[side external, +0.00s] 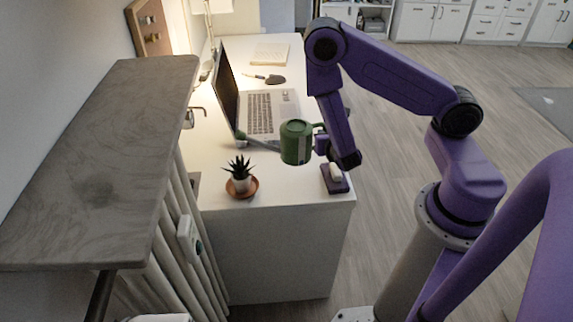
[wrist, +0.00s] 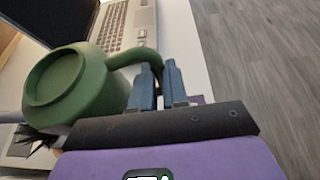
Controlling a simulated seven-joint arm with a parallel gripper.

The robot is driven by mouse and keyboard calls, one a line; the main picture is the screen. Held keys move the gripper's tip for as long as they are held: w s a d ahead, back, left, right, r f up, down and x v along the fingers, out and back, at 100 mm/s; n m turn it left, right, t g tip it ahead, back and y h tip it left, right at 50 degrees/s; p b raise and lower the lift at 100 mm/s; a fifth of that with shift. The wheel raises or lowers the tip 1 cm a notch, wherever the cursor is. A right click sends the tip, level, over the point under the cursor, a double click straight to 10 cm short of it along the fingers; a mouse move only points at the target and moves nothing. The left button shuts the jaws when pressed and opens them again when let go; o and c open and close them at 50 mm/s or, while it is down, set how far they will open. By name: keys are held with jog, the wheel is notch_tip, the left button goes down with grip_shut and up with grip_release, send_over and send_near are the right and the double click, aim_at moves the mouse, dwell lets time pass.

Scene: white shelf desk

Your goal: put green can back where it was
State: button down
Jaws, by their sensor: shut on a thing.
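A green can (side external: 296,142) with a handle and a thin greyish spout is held in the air above the near part of the white desk. In the wrist view the can (wrist: 75,88) fills the left side, with a round end face toward the camera. My gripper (side external: 321,144) is to the right of the can. Its two blue fingers (wrist: 158,88) are shut on the can's handle (wrist: 140,55). The exact contact on the handle is partly hidden by the fingers.
A potted succulent (side external: 240,184) on a terracotta saucer stands below and left of the can. An open laptop (side external: 262,112) is behind it. A grey shelf (side external: 95,165) juts out at left.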

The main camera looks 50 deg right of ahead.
jog(key=s+a+r+m+g+h, duration=0.2)
jog(key=s+r+m, duration=0.1)
jog(key=s, duration=0.5)
jog(key=shift+g, duration=0.3)
jog(key=w+d+f, duration=0.1)
jog(key=w, duration=0.2)
jog(key=w+d+f, duration=0.1)
jog(key=w, duration=0.1)
jog(key=w+d+f, duration=0.1)
jog(key=w+f, duration=0.1)
jog(key=w, duration=0.1)
jog(key=shift+w+d, duration=0.2)
jog(key=shift+w, duration=0.15)
jog(key=shift+w+d+f, duration=0.25)
jog(key=shift+w+f, duration=0.55)
jog(key=shift+f, duration=0.7)
jog(key=shift+w+d+f, duration=0.2)
jog(key=shift+w+f, duration=0.55)
jog(key=shift+f, duration=0.7)
jog(key=shift+w+d+f, duration=0.25)
jog(key=shift+w+f, duration=0.55)
jog(key=shift+f, duration=0.7)
jog(key=shift+f, duration=0.2)
jog(key=c, duration=1.1)
grip_release()
jog(key=shift+c, duration=0.2)
